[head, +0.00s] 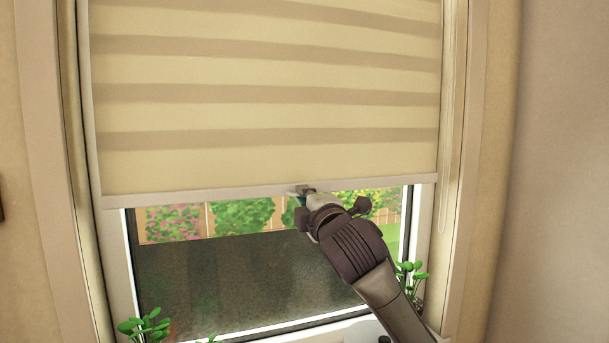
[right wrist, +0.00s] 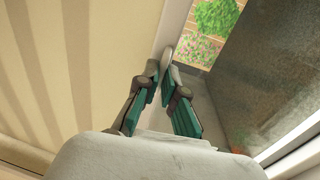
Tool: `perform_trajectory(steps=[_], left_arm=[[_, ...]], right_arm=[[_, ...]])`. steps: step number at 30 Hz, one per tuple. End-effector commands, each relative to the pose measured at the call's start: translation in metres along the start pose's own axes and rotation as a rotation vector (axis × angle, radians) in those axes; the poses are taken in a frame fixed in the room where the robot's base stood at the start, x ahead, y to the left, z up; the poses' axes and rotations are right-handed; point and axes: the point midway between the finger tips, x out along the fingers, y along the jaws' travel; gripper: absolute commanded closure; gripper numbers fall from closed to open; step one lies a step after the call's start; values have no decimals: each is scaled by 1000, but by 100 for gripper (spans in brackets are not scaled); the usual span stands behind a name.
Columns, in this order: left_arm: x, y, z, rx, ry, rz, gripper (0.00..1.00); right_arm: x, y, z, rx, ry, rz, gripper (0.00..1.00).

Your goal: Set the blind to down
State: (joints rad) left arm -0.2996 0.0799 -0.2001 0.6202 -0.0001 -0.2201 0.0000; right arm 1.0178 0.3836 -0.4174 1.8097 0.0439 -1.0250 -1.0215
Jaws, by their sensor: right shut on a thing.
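The blind (head: 270,95) is a beige roller blind with darker stripes. It covers the upper part of the window, and its pale bottom rail (head: 200,197) hangs above the lower part of the glass. My right gripper (head: 304,191) is at the middle of the bottom rail. In the right wrist view, its teal-padded fingers (right wrist: 163,84) are closed around a small pale tab (right wrist: 168,57) at the rail's edge. The fingers partly hide the tab. The blind's fabric (right wrist: 75,65) also shows on the left of the wrist view. My left gripper is not in view.
The window frame (head: 122,270) borders the glass, with open glass below the rail. Green plants stand at the lower left (head: 146,326) and lower right (head: 410,270) near the sill. A thin cord loop (head: 443,150) hangs at the right side.

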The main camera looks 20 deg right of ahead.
Motion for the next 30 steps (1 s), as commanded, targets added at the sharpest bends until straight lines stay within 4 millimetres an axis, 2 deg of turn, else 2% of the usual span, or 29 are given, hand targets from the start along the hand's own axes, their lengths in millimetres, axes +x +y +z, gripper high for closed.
perform_trajectory(steps=[1,3,9,12,19,30], left_arm=[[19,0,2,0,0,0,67],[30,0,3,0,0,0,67],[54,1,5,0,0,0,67],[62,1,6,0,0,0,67],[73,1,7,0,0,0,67],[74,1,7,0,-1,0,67]], right_arm=[[-4,-30,0,-2,1,-5,100],[-6,-52,0,-2,1,-6,100],[-14,-104,0,0,1,-4,100],[-16,-123,0,0,2,-4,100],[-19,-148,1,0,1,-2,100],[-20,-156,0,1,1,-8,100]])
